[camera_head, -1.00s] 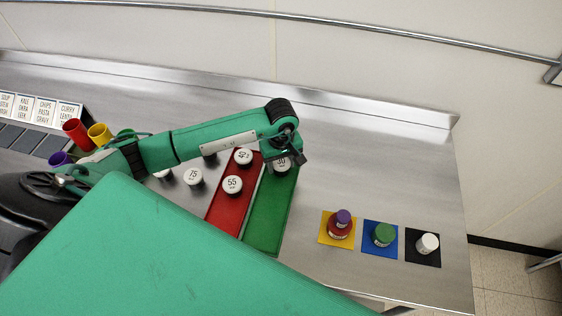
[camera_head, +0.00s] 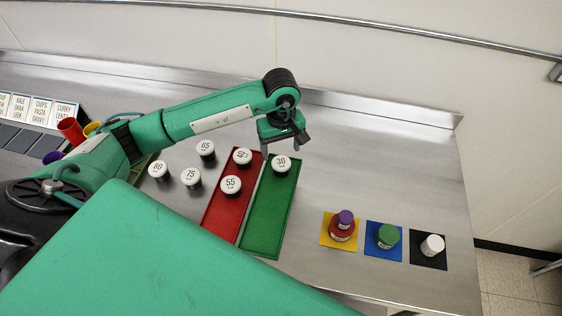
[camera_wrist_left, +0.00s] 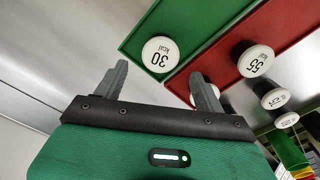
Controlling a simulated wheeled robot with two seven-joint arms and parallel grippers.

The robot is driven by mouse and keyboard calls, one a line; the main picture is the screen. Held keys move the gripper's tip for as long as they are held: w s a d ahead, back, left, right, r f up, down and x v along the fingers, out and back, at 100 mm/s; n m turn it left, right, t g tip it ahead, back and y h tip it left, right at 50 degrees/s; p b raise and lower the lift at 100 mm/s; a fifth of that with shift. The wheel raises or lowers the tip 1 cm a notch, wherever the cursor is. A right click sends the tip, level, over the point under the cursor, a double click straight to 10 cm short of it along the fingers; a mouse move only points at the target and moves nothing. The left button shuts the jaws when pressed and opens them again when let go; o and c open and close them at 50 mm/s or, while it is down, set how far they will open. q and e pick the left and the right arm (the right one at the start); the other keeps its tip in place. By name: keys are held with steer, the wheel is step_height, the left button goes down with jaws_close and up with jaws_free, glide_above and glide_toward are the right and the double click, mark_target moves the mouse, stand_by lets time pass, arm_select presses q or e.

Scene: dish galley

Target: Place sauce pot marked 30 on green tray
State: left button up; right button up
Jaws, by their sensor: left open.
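The sauce pot marked 30 (camera_head: 281,164) stands upright on the far end of the green tray (camera_head: 262,225). In the left wrist view the pot (camera_wrist_left: 160,53) and the green tray (camera_wrist_left: 199,18) lie beyond the fingertips. My left gripper (camera_head: 290,143) is above the far end of the tray, just behind the pot and apart from it. Its two fingers (camera_wrist_left: 160,82) are spread with nothing between them. My right gripper is not in view.
A red tray (camera_head: 224,214) beside the green one holds pots marked 55 (camera_head: 231,186) and 52 or similar (camera_head: 242,156). Pots marked 65 (camera_head: 206,149), 75 (camera_head: 191,178) and 60 (camera_head: 158,170) stand left. Yellow, blue and black mats (camera_head: 429,261) with small containers lie right.

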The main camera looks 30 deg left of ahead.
mark_target(281, 162)
arm_select(q)
steer(key=shift+r+b, duration=0.6)
steer(key=shift+r, duration=1.9)
steer(key=shift+s+f, duration=0.1)
